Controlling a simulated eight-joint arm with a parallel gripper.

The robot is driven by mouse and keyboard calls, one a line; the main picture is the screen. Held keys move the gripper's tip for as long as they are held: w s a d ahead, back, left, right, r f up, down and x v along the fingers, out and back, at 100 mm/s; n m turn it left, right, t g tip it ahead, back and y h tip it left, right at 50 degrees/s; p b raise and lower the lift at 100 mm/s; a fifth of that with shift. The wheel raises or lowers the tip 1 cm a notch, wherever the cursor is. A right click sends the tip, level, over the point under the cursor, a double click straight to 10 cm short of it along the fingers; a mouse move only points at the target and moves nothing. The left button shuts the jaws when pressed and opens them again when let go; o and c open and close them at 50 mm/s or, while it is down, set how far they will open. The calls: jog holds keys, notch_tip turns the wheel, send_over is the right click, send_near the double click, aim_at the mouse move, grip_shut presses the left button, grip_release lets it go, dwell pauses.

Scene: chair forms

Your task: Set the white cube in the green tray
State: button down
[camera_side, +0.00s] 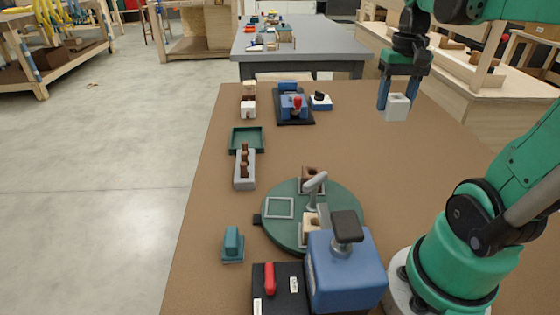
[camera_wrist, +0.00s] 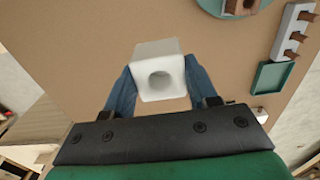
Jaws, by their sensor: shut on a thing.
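The white cube (camera_side: 397,107) is between the blue fingers of my gripper (camera_side: 400,100), above the right far part of the brown table. In the wrist view the white cube (camera_wrist: 158,72) shows a round hole in one face, and a finger of my gripper (camera_wrist: 158,88) presses on each side of it. The green tray (camera_side: 247,139) lies on the table to the left, well apart from the cube. It looks empty. The green tray (camera_wrist: 272,78) also shows at the right of the wrist view.
A grey block with brown pegs (camera_side: 244,168) stands right at the near side of the tray. A round green turntable (camera_side: 300,235) with fixtures and a blue machine (camera_side: 343,270) are nearer. A blue device (camera_side: 293,104) stands at the back. The middle of the table is clear.

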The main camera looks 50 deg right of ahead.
aim_at(372, 185)
notch_tip(372, 185, down, 17)
jog(key=shift+r, duration=0.1)
dwell(0.5)
jog(key=shift+f, duration=0.2)
jog(key=shift+c, duration=1.3)
grip_release()
jog(key=shift+r, duration=0.1)
notch_tip(372, 185, up, 12)
jog(key=w+a+n+t+h, duration=0.1)
jog(key=w+a+n+t, duration=0.2)
jog(key=a, duration=0.7)
jog(key=w+n, duration=0.2)
jog(key=shift+w+t, duration=0.3)
jog(key=shift+w, duration=0.1)
jog(key=shift+o, duration=0.5)
jog(key=w+a+n+t+y, duration=0.1)
jog(key=a+n+t, duration=0.2)
jog(key=a, duration=0.5)
jog(key=shift+w+a+r+n+t, duration=0.15)
jog(key=shift+w+a+n+t, duration=0.15)
jog(key=shift+n, duration=0.2)
